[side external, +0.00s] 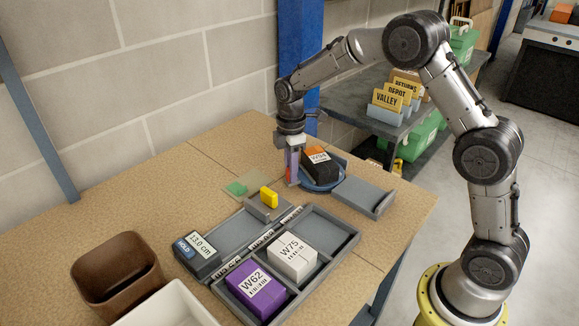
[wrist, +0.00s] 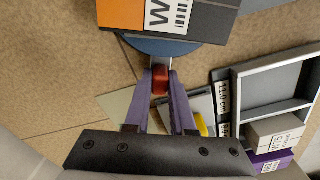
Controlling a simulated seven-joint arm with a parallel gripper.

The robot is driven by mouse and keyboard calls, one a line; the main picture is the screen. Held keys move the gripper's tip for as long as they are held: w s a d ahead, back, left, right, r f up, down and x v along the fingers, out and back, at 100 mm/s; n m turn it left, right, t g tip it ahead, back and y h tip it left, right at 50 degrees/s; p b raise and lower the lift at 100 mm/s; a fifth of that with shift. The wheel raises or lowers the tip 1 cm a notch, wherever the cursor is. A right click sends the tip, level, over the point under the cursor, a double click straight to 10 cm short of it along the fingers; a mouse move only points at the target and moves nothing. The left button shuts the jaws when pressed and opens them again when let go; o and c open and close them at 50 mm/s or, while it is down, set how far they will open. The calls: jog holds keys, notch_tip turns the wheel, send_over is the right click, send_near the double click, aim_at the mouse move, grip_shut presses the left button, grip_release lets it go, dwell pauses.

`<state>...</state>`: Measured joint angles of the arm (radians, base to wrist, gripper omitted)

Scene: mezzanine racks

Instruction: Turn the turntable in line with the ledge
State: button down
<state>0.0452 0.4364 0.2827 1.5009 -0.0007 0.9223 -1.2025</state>
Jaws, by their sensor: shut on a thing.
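The turntable (side external: 309,182) is a round blue disc, and its edge also shows in the wrist view (wrist: 165,46). An orange and dark grey box (side external: 321,164) with a white label lies on it and covers most of its top. A red handle (wrist: 160,79) sticks out from the disc on a short pale metal arm. My gripper (side external: 292,178) is shut on this red handle, with a purple finger on each side in the wrist view (wrist: 161,86). The ledge (side external: 361,195), a grey plate with raised edges, lies just right of the turntable.
In front are a divided grey tray (side external: 327,240) with purple and white boxes, a 13.0 cm display (side external: 197,254) and a brown bin (side external: 117,272). The wall stands behind.

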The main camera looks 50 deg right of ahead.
jog(key=shift+s+a+r+n, duration=0.1)
jog(key=shift+s+a+n, duration=0.2)
jog(key=shift+s+n, duration=0.7)
jog(key=shift+s+a+n, duration=0.1)
jog(key=shift+s+n, duration=0.2)
jog(key=shift+n, duration=0.4)
jog(key=shift+s+n, duration=0.3)
jog(key=shift+n, duration=0.4)
jog(key=shift+s, duration=0.15)
jog(key=c, duration=0.8)
grip_release()
jog(key=shift+o, duration=0.2)
notch_tip(320, 180, up, 14)
